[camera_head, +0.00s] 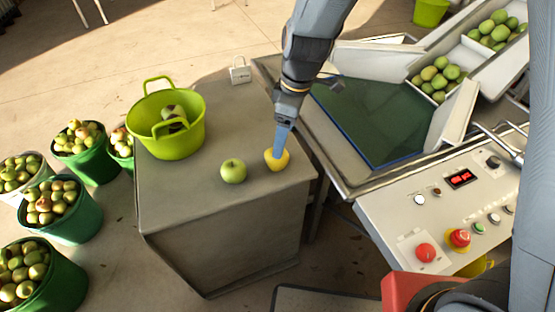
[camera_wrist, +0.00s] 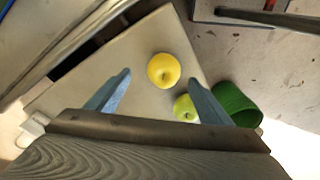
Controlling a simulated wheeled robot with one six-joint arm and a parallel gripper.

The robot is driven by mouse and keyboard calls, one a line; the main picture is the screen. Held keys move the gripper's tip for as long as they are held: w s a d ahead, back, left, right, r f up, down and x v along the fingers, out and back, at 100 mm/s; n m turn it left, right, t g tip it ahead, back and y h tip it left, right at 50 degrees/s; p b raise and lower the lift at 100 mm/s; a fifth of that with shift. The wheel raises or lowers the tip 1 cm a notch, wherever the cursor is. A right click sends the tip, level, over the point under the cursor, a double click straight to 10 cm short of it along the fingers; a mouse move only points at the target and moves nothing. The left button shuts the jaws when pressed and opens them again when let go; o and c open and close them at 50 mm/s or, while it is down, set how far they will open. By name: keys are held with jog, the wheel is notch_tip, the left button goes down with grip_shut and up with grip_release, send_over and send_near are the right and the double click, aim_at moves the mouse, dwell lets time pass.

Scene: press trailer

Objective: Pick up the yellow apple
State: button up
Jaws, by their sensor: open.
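The yellow apple (camera_head: 277,160) sits on the grey block-shaped table (camera_head: 215,225) near its right front corner. In the head view my gripper (camera_head: 281,145) is right over the apple, and its blue finger overlaps the apple's top. In the wrist view the yellow apple (camera_wrist: 164,70) lies ahead of and between the two blue fingers, which are spread apart. My gripper (camera_wrist: 157,95) is open and empty. A green apple (camera_head: 233,171) sits to the left of the yellow one; in the wrist view it (camera_wrist: 185,107) is partly hidden by the right finger.
A lime-green basket (camera_head: 168,140) with apples inside stands on the table's left part. A small white tag-like object (camera_head: 240,72) is at the back. A control panel (camera_head: 440,215) and sorting machine (camera_head: 375,120) stand to the right. Several buckets of apples (camera_head: 70,220) stand left.

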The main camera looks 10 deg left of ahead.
jog(key=shift+a+f, duration=0.25)
jog(key=shift+f, duration=0.1)
jog(key=shift+s+a+f+p, duration=0.15)
jog(key=shift+f+p, duration=0.25)
jog(key=shift+f, duration=0.8)
jog(key=shift+s+a+f+p, duration=0.1)
jog(key=shift+a+f+p, duration=0.2)
jog(key=shift+f, duration=0.85)
jog(key=shift+s+a+f+p, duration=0.15)
jog(key=shift+f+p, duration=0.3)
jog(key=shift+f, duration=0.75)
jog(key=shift+w, duration=0.1)
jog(key=c, duration=1.2)
jog(key=shift+r, duration=0.1)
jog(key=shift+c, duration=0.2)
